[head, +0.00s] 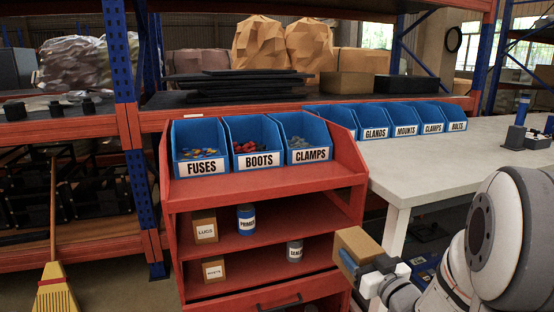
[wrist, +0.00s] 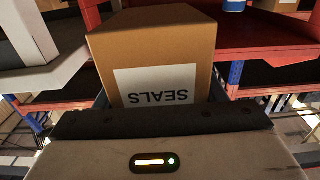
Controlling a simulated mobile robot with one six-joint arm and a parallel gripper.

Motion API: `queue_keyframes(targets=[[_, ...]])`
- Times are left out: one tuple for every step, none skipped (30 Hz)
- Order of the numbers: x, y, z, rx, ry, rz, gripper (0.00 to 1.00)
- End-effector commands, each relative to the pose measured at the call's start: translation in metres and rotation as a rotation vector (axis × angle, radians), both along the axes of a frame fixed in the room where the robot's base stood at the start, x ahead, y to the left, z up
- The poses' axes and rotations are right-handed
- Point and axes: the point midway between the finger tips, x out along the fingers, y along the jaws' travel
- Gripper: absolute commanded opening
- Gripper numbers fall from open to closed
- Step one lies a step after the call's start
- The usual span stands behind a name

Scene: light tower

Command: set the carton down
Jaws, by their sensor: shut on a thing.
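A brown carton (head: 357,248) is held in my gripper (head: 372,275) at the right of the red shelf cart, in front of the white table's leg. In the wrist view the carton (wrist: 150,50) fills the upper middle. Its white label reads SEALS and appears upside down. My gripper (wrist: 158,112) is shut on it. The red cart (head: 262,185) has a top with blue bins and two shelves below. The shelves hold a LUGS carton (head: 205,226), a blue can (head: 246,219), a lower small carton (head: 214,270) and a grey can (head: 295,251).
Blue bins labelled FUSES (head: 200,148), BOOTS (head: 254,142) and CLAMPS (head: 304,138) stand on the cart top. The white table (head: 430,165) is largely bare in front of its row of bins. A broom (head: 55,285) stands at the left. Both shelves show free room between items.

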Motion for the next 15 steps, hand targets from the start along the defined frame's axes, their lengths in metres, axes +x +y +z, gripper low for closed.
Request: queue_keyframes(targets=[[0.004, 0.001, -0.006, 0.004, 0.003, 0.001, 0.32], [0.006, 0.001, -0.008, 0.007, 0.002, 0.001, 0.32], [0.009, 0.002, -0.011, 0.009, 0.002, 0.000, 0.32], [0.011, 0.002, -0.013, 0.010, 0.001, -0.001, 0.32], [0.013, 0.003, -0.016, 0.010, 0.000, -0.002, 0.32], [0.017, 0.004, -0.020, 0.012, 0.000, -0.001, 0.32], [0.019, 0.005, -0.022, 0.013, -0.001, 0.000, 0.32], [0.021, 0.006, -0.026, 0.015, -0.001, -0.001, 0.32], [0.024, 0.008, -0.030, 0.015, -0.001, -0.002, 0.32], [0.027, 0.010, -0.034, 0.017, -0.001, -0.001, 0.32], [0.030, 0.011, -0.038, 0.018, 0.000, -0.001, 0.32], [0.033, 0.014, -0.044, 0.019, -0.001, -0.002, 0.32], [0.036, 0.016, -0.048, 0.018, -0.001, -0.002, 0.32], [0.039, 0.018, -0.054, 0.020, 0.000, -0.003, 0.32], [0.043, 0.021, -0.061, 0.020, 0.000, -0.003, 0.32]])
